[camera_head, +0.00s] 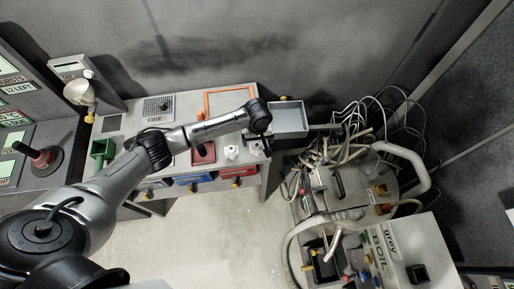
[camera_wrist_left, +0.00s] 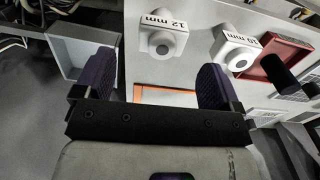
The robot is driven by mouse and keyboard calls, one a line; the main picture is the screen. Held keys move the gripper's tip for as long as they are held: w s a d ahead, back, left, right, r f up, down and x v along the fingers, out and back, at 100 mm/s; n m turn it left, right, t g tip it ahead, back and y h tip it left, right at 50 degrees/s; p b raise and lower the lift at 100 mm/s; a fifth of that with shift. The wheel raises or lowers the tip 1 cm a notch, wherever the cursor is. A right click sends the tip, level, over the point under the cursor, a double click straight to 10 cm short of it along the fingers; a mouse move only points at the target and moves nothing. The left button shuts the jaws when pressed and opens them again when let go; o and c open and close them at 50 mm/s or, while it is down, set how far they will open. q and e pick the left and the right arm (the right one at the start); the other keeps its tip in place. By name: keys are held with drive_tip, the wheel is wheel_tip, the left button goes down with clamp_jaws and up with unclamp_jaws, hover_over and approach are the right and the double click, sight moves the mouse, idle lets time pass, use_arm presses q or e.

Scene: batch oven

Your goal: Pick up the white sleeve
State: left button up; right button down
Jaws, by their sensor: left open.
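Two white sleeve-like pieces with round openings stand on the pale worktop in the left wrist view. One is labelled 12 mm (camera_wrist_left: 163,42) and the other is labelled 10 mm (camera_wrist_left: 235,52). The 12 mm piece lies beyond the gap between my fingers; the 10 mm piece is beyond and right of the right finger. In the head view a white piece (camera_head: 231,153) shows left of my left gripper (camera_head: 259,143). My left gripper is open and empty, its purple-padded fingers (camera_wrist_left: 155,82) apart and touching neither piece. My right gripper is not in view.
A red tray (camera_head: 203,158) with a dark cylinder is left of the white piece. An orange frame (camera_head: 207,106) lies behind the arm. A grey open bin (camera_head: 290,118) is at the worktop's right end. Cables and a cluttered machine (camera_head: 340,185) fill the right side.

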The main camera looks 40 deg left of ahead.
sight(257, 145)
use_arm(q)
drive_tip(key=shift+s+f, duration=0.15)
drive_tip(key=shift+f, duration=2.95)
drive_tip(key=shift+c, duration=0.3)
drive_tip(key=c, duration=0.9)
drive_tip(key=shift+r, duration=0.15)
drive_tip(key=shift+c, duration=0.2)
